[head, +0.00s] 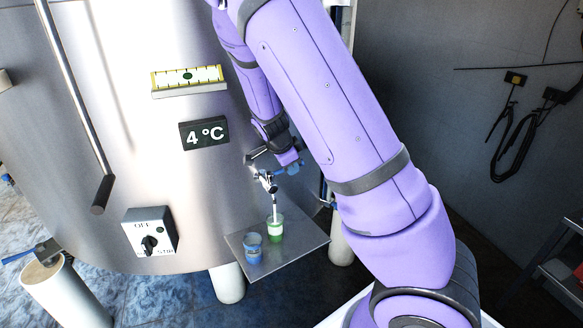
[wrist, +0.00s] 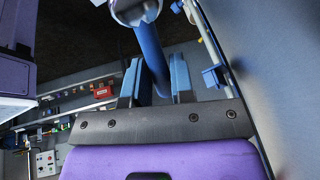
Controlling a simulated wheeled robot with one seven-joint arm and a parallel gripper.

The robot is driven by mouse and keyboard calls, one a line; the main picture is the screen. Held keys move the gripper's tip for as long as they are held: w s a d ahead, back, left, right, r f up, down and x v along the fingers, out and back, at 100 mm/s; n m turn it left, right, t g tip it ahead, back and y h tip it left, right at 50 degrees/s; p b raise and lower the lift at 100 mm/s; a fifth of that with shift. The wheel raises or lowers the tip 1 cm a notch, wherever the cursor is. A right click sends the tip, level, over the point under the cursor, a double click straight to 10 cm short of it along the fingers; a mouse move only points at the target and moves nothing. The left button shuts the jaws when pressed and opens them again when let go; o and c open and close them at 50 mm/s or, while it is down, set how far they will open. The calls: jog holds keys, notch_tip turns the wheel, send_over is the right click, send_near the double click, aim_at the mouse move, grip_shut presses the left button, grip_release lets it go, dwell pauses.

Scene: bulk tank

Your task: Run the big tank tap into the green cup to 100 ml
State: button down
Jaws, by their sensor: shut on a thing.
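The big tank (head: 95,150) fills the left of the head view, with its metal tap (head: 266,180) low on the right side. The green cup (head: 276,236) stands upright under the spout on a metal shelf (head: 310,238). A white stream (head: 274,208) runs from the spout into the cup; the level inside is too small to read. My gripper (head: 291,165) is at the tap, above the cup. In the wrist view, its blue fingers (wrist: 156,82) are on either side of a blue tap handle (wrist: 150,48), and it is shut on that handle.
A blue cup (head: 252,249) stands left of the green cup on the shelf. The tank carries a 4 °C display (head: 204,133), a switch box (head: 150,232) and a long rod (head: 75,95). A cable (head: 512,140) hangs on the right wall.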

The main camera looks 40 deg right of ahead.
jog(key=shift+w+n+t, duration=0.5)
jog(key=shift+w+n, duration=0.1)
jog(key=shift+n, duration=0.5)
jog(key=c, duration=1)
grip_release()
jog(key=shift+o, duration=0.2)
jog(key=v, duration=1)
jog(key=shift+r, duration=0.4)
jog(key=shift+s, duration=0.1)
